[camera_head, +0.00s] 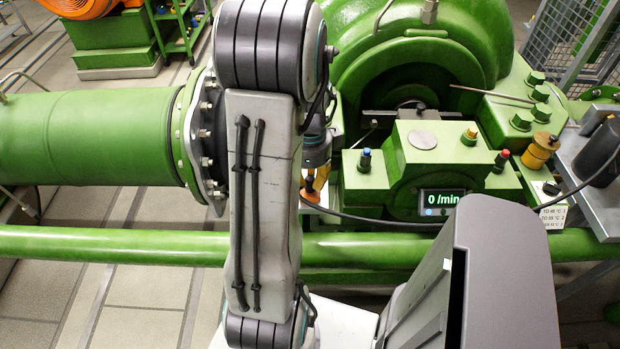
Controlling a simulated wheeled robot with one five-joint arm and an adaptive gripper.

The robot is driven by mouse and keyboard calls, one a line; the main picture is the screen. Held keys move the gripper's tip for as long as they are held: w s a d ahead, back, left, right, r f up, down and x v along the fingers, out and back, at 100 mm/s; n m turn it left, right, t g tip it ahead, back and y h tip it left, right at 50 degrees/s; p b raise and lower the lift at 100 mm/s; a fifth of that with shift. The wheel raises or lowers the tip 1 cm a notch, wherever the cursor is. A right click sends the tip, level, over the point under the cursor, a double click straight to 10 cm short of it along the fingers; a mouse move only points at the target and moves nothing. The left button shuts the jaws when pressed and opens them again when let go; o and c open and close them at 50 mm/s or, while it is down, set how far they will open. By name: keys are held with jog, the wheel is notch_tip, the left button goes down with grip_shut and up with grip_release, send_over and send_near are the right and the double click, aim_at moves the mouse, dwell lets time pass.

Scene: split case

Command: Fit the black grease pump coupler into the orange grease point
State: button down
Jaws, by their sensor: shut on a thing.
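My gripper (314,192) is at the picture's middle, just left of the green bearing housing, partly hidden behind my own arm. It is shut on the end of the black hose (400,221). The black coupler at that end is too small and too covered to make out. The orange grease point (470,134) stands on top of the housing, right of the round grey cap and well to the right of my gripper. The two are apart.
A blue-topped point (365,160) and a red-topped point (501,161) flank the housing (423,165). A display (441,202) reads "0 /min". The hose runs right toward a black cylinder (602,152) on a grey table (590,190). An amber container (540,150) stands nearby.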

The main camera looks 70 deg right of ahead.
jog(key=c, duration=1.1)
grip_release()
jog(key=shift+c, duration=0.2)
notch_tip(320, 180, up, 12)
